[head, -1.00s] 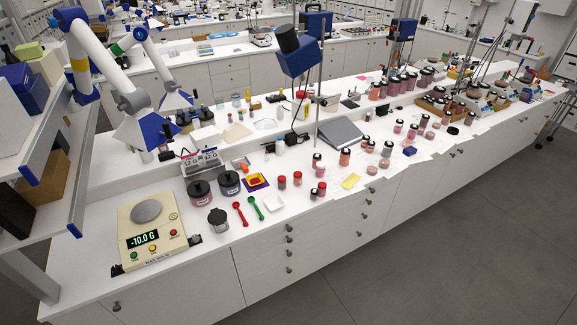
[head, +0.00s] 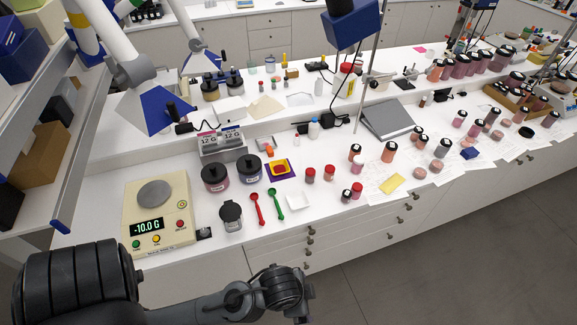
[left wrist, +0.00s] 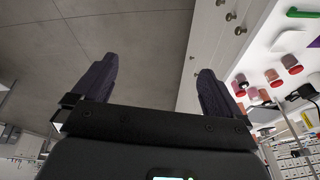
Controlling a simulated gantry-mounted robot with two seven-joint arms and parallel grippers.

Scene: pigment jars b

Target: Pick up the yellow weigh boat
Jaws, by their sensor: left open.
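A small yellow square dish (head: 272,165), which I take for the yellow weigh boat, lies on the counter with a red piece inside it and a dark purple square (head: 291,175) under it. I cannot tell whether they are stacked boats. My left arm crosses the bottom of the head view, and its gripper fingers are not clear there. In the left wrist view my left gripper (left wrist: 157,68) is open and empty, over the floor in front of the cabinets, well apart from the dish. A bit of purple (left wrist: 316,43) shows at that view's right edge. My right gripper is not in view.
Around the dish are dark-lidded jars (head: 215,178), red (head: 257,207) and green (head: 275,205) spoons, a white boat (head: 298,203) and red-lidded jars (head: 310,175). A balance (head: 172,240) stands left. A flat yellow piece (head: 391,183) lies right. Drawer handles (head: 310,231) line the counter front.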

